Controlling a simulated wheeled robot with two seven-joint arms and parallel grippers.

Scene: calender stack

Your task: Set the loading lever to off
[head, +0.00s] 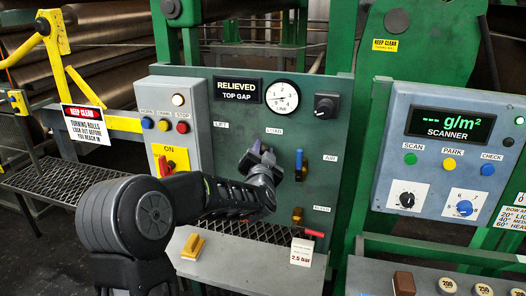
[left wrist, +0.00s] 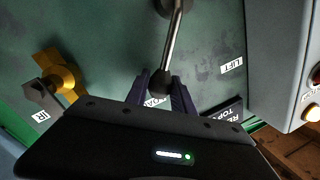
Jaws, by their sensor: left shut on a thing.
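The loading lever (left wrist: 174,45) is a thin metal rod with a dark knob, seen in the left wrist view. It runs from a round pivot at the top edge down to my left gripper (left wrist: 166,88), whose fingers are shut on the knob. The knob lies close to a label, partly covered by the gripper, that matches the LOAD label (head: 273,131) in the head view. The LIFT label (left wrist: 231,66) stands off to the side. In the head view my left gripper (head: 259,158) hides most of the lever. My right gripper is not in view.
The green panel (head: 345,100) also carries a RELIEVED display (head: 237,90), a gauge (head: 282,96) and a black knob (head: 326,105). A blue-handled air valve (head: 299,163) stands just right of my gripper. A grey switch box (head: 168,85) is left; a ledge (head: 225,262) lies below.

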